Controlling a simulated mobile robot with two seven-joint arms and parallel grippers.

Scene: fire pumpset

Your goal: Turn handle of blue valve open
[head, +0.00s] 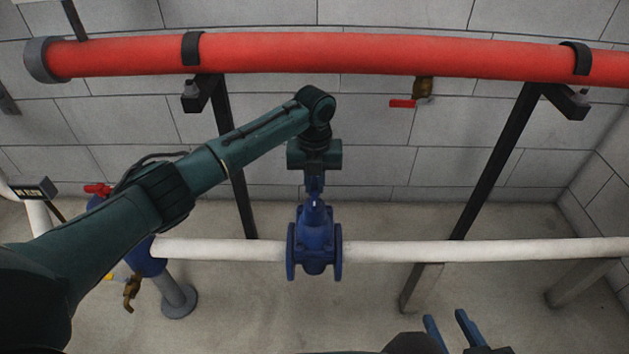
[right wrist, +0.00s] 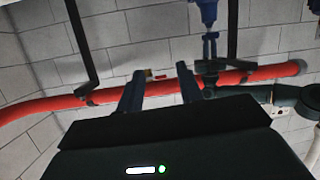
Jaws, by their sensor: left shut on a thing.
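The blue valve (head: 315,243) sits in the white pipe at the centre of the head view. My left gripper (head: 314,188) is directly above its top, pointing down, and is shut on the valve's handle. The handle itself is mostly hidden by the fingers. In the right wrist view the valve (right wrist: 208,10) shows at the top edge, with my left gripper (right wrist: 210,48) against it. My right gripper (head: 450,328) is at the bottom of the head view, open and empty, away from the valve. Its two fingers stand apart in the right wrist view (right wrist: 160,88).
A white pipe (head: 480,249) runs across at valve height. A thick red pipe (head: 400,55) runs along the wall above, on dark supports (head: 490,165). A small brass valve with a red lever (head: 403,103) hangs under it. Another blue fitting (head: 143,258) stands at left.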

